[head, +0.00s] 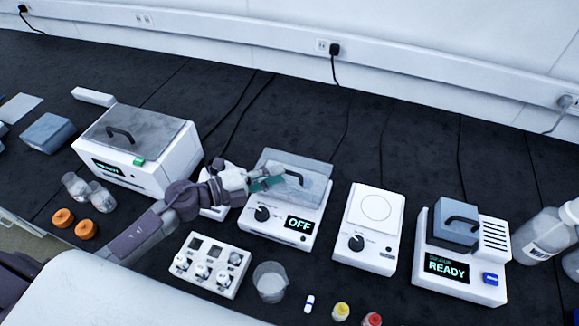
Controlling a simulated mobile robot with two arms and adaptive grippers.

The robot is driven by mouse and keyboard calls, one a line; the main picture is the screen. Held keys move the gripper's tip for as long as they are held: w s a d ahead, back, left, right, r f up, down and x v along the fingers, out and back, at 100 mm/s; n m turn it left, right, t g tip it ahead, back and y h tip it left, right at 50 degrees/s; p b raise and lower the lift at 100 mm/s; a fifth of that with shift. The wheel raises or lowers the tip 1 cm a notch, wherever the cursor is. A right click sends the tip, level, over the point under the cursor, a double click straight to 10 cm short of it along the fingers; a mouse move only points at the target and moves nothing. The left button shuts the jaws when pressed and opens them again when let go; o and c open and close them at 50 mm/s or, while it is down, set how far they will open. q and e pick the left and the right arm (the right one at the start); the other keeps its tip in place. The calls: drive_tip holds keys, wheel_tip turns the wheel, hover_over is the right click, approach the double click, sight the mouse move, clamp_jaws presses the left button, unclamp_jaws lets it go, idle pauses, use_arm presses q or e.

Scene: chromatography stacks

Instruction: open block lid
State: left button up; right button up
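A white device with a dark knob and a display reading OFF (299,224) stands in the middle of the bench. On top of it is a translucent grey lid (316,186) with a dark handle (296,178); the lid looks down. My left gripper (277,182) reaches in from the left, its teal fingertips at the left end of that handle. I cannot tell whether they grip it. A second white device reading READY (446,267) stands at the right, with a grey lidded block (455,229) and dark handle. My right gripper is not in view.
Left stands a white box with a metal lid (122,126); a white plate device (372,208) is between the two displays. Bottles (545,232) stand far right.

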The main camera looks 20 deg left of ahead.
sight(289, 172)
use_arm(q)
drive_tip(key=x, duration=0.3)
drive_tip(key=shift+w+d, duration=0.2)
drive_tip(key=shift+d, duration=0.05)
drive_tip(key=shift+w+d+f+p, duration=0.1)
drive_tip(key=shift+w+d+p, duration=0.1)
drive_tip(key=shift+d+p, duration=0.1)
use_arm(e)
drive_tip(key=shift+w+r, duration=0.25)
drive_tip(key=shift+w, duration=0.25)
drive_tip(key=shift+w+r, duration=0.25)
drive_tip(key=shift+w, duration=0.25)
use_arm(q)
drive_tip(key=shift+c, duration=0.4)
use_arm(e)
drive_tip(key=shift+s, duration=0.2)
use_arm(q)
clamp_jaws()
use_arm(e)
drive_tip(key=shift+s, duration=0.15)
use_arm(q)
drive_tip(key=shift+a, duration=0.1)
